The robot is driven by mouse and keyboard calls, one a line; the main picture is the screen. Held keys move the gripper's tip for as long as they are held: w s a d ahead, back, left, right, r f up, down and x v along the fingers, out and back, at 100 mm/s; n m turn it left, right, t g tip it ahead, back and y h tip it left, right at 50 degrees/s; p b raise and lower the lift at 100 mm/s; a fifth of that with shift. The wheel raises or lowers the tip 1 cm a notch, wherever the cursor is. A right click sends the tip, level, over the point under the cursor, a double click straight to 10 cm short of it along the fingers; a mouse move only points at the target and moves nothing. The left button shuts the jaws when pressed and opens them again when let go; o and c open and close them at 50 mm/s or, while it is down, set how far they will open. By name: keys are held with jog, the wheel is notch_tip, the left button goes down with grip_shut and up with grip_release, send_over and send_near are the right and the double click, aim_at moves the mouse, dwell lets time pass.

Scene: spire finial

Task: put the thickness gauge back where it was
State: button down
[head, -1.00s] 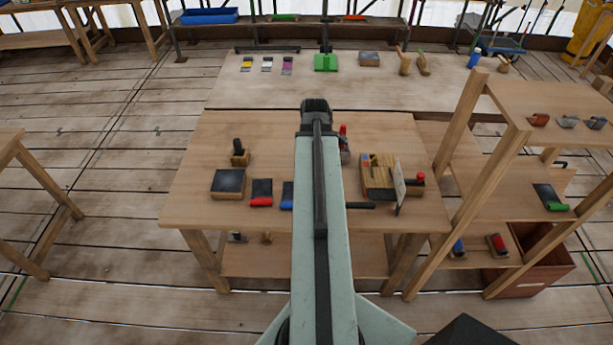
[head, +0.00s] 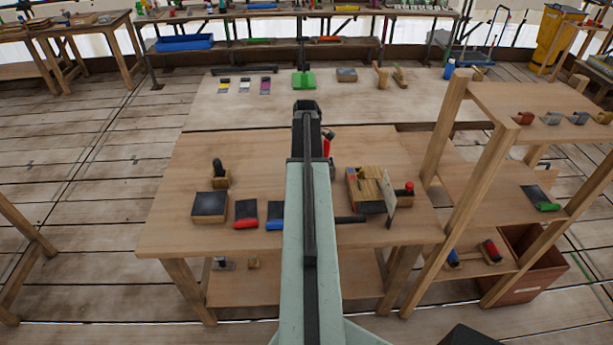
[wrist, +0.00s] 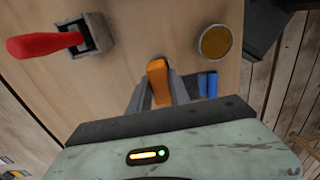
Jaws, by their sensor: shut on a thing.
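In the wrist view my gripper (wrist: 158,90) is shut on an orange piece (wrist: 158,80), held between its two grey fingers over a wooden tabletop. I take this piece for the thickness gauge, but only its orange part shows, so I cannot be sure. In the head view my gripper (head: 306,108) is over the far part of the middle table (head: 180,180), and the held piece is hidden there. I cannot tell whether the piece touches the tabletop.
In the wrist view a red-handled tool (wrist: 45,44) sits in a dark holder at left. A round brown-topped disc (wrist: 215,42) and a blue object (wrist: 207,85) are at right. In the head view a wooden shelf (head: 470,190) stands close on the right.

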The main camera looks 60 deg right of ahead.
jog(key=shift+w+d, duration=0.2)
jog(key=shift+d, duration=0.5)
jog(key=f+b, duration=0.4)
jog(key=shift+w+d+f, duration=0.1)
jog(key=shift+d, duration=0.2)
jog(key=c, duration=1.2)
grip_release()
notch_tip(320, 180, up, 13)
jog(key=p, duration=1.2)
jog(key=shift+f+p, duration=0.15)
jog(key=shift+p, duration=0.15)
jog(key=shift+f, duration=0.1)
